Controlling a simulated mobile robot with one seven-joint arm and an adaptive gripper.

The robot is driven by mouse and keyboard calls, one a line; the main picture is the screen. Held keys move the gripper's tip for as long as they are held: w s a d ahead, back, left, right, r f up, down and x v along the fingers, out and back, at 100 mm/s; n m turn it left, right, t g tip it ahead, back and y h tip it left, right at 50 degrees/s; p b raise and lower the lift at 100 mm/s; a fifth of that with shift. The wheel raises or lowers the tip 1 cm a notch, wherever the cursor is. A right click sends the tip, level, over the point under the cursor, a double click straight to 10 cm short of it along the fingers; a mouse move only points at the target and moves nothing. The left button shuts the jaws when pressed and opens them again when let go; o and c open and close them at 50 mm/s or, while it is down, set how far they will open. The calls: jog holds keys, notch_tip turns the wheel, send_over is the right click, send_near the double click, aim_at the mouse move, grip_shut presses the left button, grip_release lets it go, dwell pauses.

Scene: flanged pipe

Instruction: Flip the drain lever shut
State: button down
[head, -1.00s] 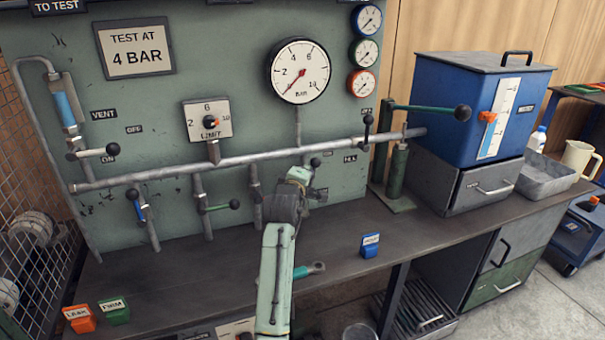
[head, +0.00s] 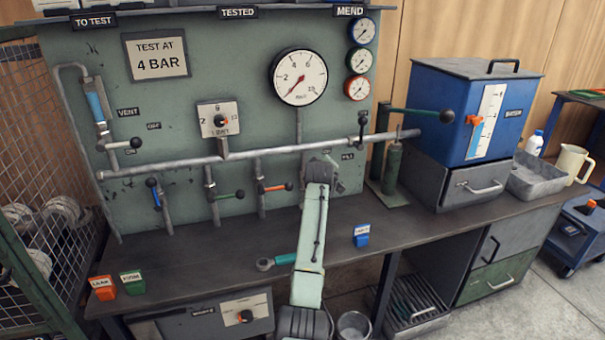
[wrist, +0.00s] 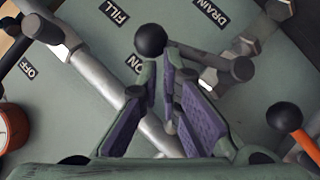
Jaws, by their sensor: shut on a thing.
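In the wrist view, the drain lever is a dark grey handle (wrist: 195,53) with a round black knob at its left end. It runs from the valve body (wrist: 240,50) near the DRAIN label (wrist: 209,11). My gripper (wrist: 165,65) has its purple-padded fingers close together at the knob end of this lever, shut on it; the exact contact is partly hidden by the fingers. In the head view my gripper (head: 322,168) is at the panel below the big gauge, and my arm hides most of the drain valve.
An orange lever (head: 272,188) and a green lever (head: 228,195) stick out to the left of my gripper. The upright fill lever (head: 362,127) is at upper right. A teal-handled tool (head: 284,260) and a blue block (head: 361,235) lie on the bench (head: 190,255).

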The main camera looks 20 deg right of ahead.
jog(key=d+f+m+y+b, duration=0.1)
jog(key=d+f, duration=0.1)
jog(key=shift+d+f, duration=0.25)
jog(key=shift+d, duration=0.15)
jog(key=shift+a+f, duration=0.15)
jog(key=shift+f, duration=0.05)
dwell(0.4)
jog(key=shift+r, duration=0.1)
jog(key=s+r, duration=0.9)
jog(key=r, duration=0.1)
jog(key=shift+d, duration=0.25)
